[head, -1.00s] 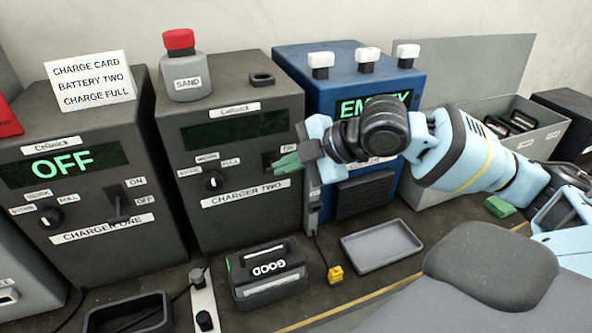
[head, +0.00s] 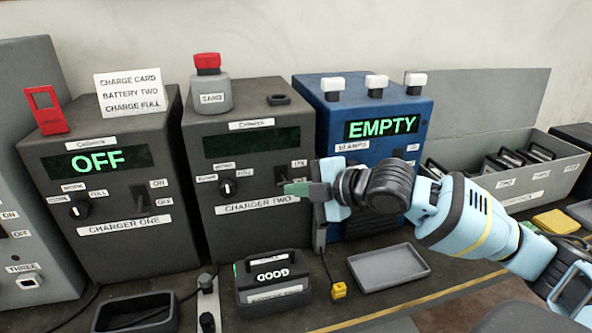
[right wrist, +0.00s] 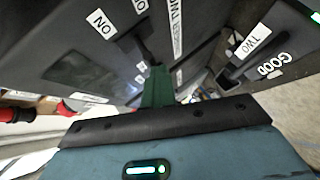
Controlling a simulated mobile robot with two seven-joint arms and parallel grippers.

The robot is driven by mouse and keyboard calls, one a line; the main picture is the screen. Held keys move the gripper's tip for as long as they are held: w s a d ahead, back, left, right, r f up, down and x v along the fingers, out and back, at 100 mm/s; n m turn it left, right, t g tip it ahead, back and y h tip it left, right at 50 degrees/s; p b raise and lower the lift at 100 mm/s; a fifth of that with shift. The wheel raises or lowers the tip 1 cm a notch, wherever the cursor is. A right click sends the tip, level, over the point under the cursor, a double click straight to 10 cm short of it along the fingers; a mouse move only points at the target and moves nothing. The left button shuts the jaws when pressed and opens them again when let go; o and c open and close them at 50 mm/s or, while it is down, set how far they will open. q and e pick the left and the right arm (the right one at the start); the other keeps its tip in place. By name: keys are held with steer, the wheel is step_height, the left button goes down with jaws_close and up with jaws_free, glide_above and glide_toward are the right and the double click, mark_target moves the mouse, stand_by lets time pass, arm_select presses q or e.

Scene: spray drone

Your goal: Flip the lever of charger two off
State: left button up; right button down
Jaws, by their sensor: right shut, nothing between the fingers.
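Charger two (head: 225,220) is the dark grey box in the middle of the head view, with a dark, blank display (head: 251,142). Its lever (head: 281,174) is on the right of its front, beside a small label above; the lower label is hidden behind my fingers. My right gripper (head: 290,188) is shut and empty, its green fingertips at or just below the lever. In the right wrist view the green fingers (right wrist: 157,88) point at the panel close to the dark lever, with the ON label (right wrist: 101,22) to the left. I cannot tell contact or the lever's exact position. My left gripper is out of view.
Charger one (head: 120,235) stands left, showing OFF. A blue box (head: 350,103) showing EMPTY stands right, close behind my right gripper. A battery marked GOOD (head: 272,285), a grey tray (head: 388,266) and a yellow plug (head: 339,290) lie in front.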

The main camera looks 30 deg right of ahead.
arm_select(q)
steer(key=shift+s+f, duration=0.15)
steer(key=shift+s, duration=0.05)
arm_select(e)
steer(key=shift+f, duration=0.2)
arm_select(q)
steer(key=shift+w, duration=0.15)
arm_select(e)
steer(key=shift+w+f, duration=0.15)
steer(key=shift+f, duration=0.15)
steer(key=shift+r, duration=0.1)
stand_by(1.4)
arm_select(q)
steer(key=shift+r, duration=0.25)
arm_select(e)
steer(key=shift+r, duration=0.1)
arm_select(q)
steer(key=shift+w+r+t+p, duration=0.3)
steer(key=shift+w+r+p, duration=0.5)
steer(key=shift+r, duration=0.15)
arm_select(e)
steer(key=shift+r, duration=0.65)
